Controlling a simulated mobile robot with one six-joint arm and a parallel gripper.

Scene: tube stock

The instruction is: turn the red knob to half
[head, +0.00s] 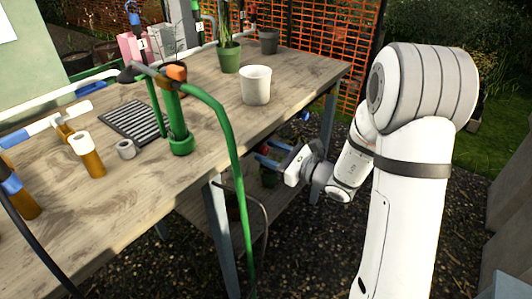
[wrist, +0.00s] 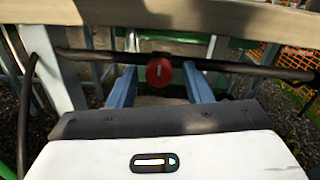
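The red knob (wrist: 159,74) shows in the wrist view as a round red disc with a short, pale, nearly upright mark. It sits on a dark horizontal pipe (wrist: 240,67) under the table edge. My gripper (wrist: 160,84) is open, with its two blue fingers on either side of the knob and visible gaps between. I cannot tell how far the fingertips reach past the knob. In the head view my gripper (head: 266,154) is beneath the table's right edge, and I cannot make out the knob there.
The wooden table (head: 200,90) has its edge above my gripper and a grey leg (head: 221,220) to the left. A green hose (head: 238,180) hangs over the front edge. A white pot (head: 256,85) and a green pot (head: 229,57) stand on top. A lower shelf lies below.

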